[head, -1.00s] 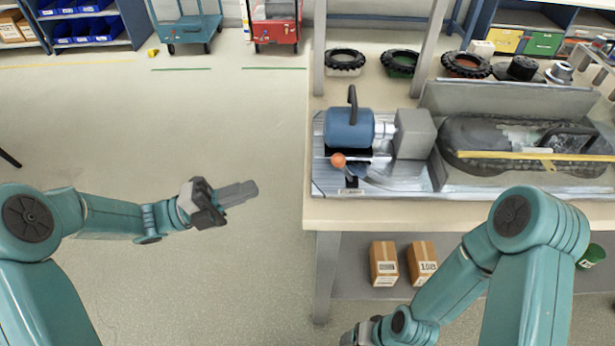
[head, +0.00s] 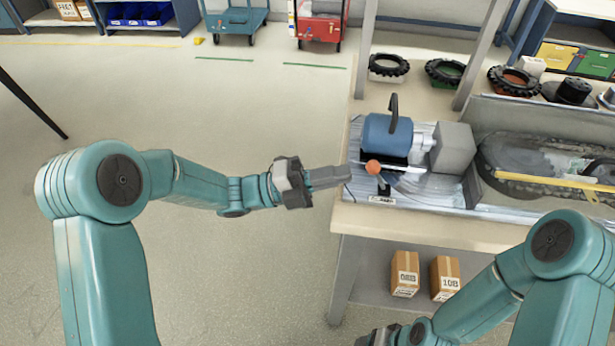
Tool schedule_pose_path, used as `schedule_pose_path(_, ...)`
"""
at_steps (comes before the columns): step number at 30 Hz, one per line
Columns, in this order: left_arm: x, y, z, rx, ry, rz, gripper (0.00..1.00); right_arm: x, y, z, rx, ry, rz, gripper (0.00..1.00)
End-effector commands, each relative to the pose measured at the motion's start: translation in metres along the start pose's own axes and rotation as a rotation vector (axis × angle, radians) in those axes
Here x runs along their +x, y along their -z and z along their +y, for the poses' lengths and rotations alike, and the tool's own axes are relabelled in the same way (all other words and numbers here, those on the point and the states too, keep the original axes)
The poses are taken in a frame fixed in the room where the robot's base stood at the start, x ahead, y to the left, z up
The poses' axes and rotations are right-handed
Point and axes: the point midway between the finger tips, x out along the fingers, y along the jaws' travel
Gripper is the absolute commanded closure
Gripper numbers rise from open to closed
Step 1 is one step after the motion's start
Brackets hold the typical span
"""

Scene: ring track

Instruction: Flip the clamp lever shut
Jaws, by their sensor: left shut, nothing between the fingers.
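The clamp lever (head: 374,168) has an orange ball on its end and sits in front of a blue motor-like body (head: 386,138) on a metal plate at the table's left end. A grey block (head: 453,148) stands to the right of the blue body. My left gripper (head: 345,176) is shut and empty, with its fingertips pointing right, just left of the orange ball. They look close to the ball, but I cannot tell the gap in depth. My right gripper (head: 365,340) is low at the bottom edge, and its fingers are not clear.
The table edge (head: 420,226) runs below the plate. A grey tray with a yellow strip (head: 550,180) lies to the right. Two boxes (head: 405,272) stand on the lower shelf. Black rings (head: 388,67) sit at the back. The floor to the left is clear.

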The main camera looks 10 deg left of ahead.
Motion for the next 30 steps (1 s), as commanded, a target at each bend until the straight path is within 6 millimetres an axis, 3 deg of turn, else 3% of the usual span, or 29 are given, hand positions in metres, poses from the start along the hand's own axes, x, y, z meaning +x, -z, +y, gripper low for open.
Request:
schedule_pose_path(6, 0.023, 0.000, 0.000, 0.000, 0.000, 0.001, 1.00, -0.003, 0.000, -0.001, 0.000, 0.000, 0.000, 0.32)
schedule_pose_path(23, 0.027, 0.000, -0.001, 0.004, -0.013, 0.000, 1.00, -0.003, 0.000, -0.001, 0.000, 0.000, 0.000, 0.32)
schedule_pose_path(30, 0.034, 0.002, -0.009, 0.027, -0.110, 0.001, 1.00, -0.007, 0.000, -0.002, 0.000, 0.000, 0.000, 0.32)
